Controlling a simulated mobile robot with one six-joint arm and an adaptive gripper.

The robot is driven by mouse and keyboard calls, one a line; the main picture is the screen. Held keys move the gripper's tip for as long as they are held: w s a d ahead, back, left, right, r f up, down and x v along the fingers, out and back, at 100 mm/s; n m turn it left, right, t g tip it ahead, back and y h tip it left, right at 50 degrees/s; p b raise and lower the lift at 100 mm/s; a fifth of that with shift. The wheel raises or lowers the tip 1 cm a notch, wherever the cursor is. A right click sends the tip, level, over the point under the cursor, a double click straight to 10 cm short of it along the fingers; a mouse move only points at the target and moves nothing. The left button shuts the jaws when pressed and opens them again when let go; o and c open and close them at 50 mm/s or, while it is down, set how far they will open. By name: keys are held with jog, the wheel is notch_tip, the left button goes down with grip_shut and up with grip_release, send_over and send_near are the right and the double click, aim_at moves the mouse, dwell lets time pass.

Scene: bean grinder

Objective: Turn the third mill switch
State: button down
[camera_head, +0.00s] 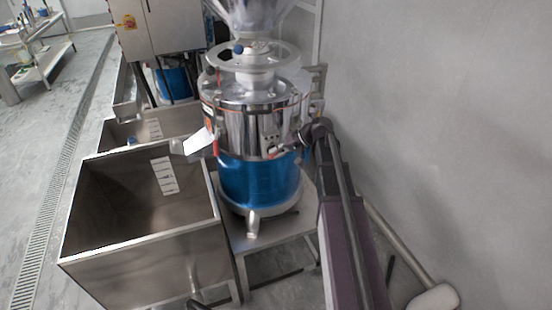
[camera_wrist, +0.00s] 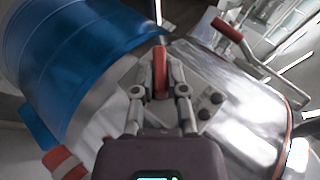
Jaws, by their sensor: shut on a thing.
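The mill (camera_head: 258,105) has a polished steel drum over a blue base (camera_head: 262,182) and stands on a metal stand. In the wrist view, a small light panel on the steel drum (camera_wrist: 245,115) carries a red switch lever (camera_wrist: 159,68) and two dark knobs (camera_wrist: 209,105). My gripper (camera_wrist: 160,82) is shut on the red switch lever, one finger on each side of it. In the head view my arm reaches up from the lower right to the mill's right side. The switch and fingertips are too small to make out there.
A large open steel bin (camera_head: 140,215) stands left of the mill, below its spout (camera_head: 199,143). A grey wall (camera_head: 440,120) is close on the right. Another red handle (camera_wrist: 228,30) sticks out near the drum in the wrist view. The floor at far left is open.

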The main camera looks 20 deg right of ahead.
jog(key=y+b, duration=0.2)
jog(key=b, duration=0.2)
jog(key=f+m+y+b, duration=0.1)
jog(key=y+b, duration=0.2)
jog(key=b, duration=0.1)
jog(key=shift+d+f+m+t, duration=0.15)
jog(key=shift+m+t, duration=0.15)
jog(key=shift+m+y+b, duration=0.3)
jog(key=shift+y+b, duration=0.6)
jog(key=shift+b, duration=0.35)
jog(key=shift+y+b, duration=0.4)
jog(key=shift+b, duration=0.05)
jog(key=shift+r+t, duration=0.25)
jog(key=shift+t, duration=0.05)
jog(key=c, duration=0.7)
grip_release()
jog(key=shift+d, duration=0.1)
jog(key=shift+v, duration=5.95)
